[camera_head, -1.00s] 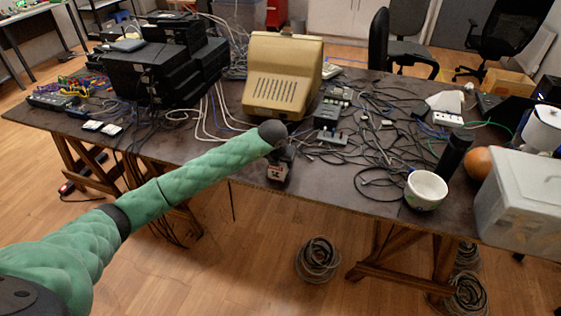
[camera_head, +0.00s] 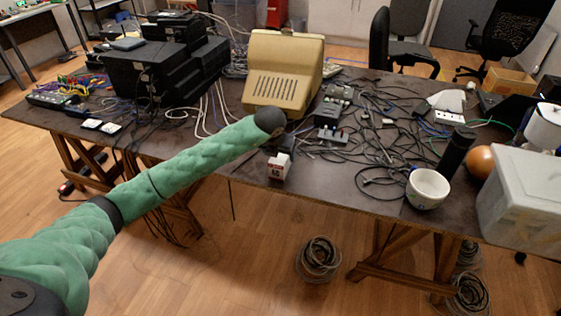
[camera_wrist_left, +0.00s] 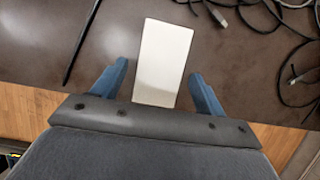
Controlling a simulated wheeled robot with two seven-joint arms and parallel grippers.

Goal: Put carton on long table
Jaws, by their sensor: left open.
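The carton (camera_head: 279,167) is a small white box with red and dark markings. It stands at the front edge of the long table (camera_head: 330,185), in the middle of the head view. My left gripper (camera_head: 279,143) is just above and behind it in that picture, mostly hidden by the end of my green arm. In the left wrist view the carton's plain white face (camera_wrist_left: 163,62) lies between the two blue fingers of my left gripper (camera_wrist_left: 159,70). The fingers are spread, with a gap on each side of it. My right gripper is out of view.
A beige monitor (camera_head: 285,72) stands behind the carton. Black stacked equipment (camera_head: 160,70) is at the left, and tangled cables (camera_head: 385,150) lie to the right. A white bowl (camera_head: 427,188) and grey bin (camera_head: 525,200) stand at the right end.

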